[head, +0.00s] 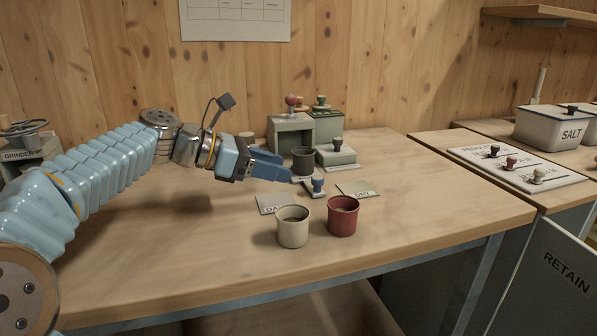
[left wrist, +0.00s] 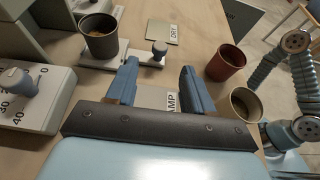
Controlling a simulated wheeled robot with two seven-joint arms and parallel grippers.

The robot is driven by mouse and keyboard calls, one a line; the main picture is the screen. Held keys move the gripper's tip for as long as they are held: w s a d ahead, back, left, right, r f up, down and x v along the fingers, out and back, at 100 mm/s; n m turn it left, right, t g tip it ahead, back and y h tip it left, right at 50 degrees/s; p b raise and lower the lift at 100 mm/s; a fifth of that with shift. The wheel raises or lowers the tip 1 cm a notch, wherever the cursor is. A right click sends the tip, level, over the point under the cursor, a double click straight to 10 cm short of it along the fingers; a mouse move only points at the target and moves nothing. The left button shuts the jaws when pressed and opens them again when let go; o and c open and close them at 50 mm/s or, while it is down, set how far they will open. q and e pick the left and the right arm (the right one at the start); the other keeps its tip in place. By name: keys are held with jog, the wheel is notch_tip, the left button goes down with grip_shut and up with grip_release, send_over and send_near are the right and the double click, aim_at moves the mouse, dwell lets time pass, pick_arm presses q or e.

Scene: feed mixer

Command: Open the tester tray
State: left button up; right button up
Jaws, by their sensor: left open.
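A thin light tray plate (left wrist: 123,59) with a grey knob (left wrist: 158,49) at its end lies on the bench; I take it for the tester tray. A dark cup (left wrist: 100,38) stands on it, and the cup also shows in the head view (head: 303,160). My left gripper (left wrist: 160,68) is open and empty. Its fingertips are close to the knob, which sits just beyond them in the left wrist view. In the head view the gripper (head: 288,174) is left of the blue-grey knob (head: 317,186). I cannot tell whether they touch. My right gripper is not in view.
DAMP card (head: 272,204) and DRY card (head: 357,189) lie nearby. A cream cup (head: 293,227) and a red cup (head: 343,216) stand in front. A box with a numbered dial (left wrist: 32,95) is close left in the wrist view.

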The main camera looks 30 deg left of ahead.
pick_arm(q)
jog(key=v, duration=0.6)
dwell(0.4)
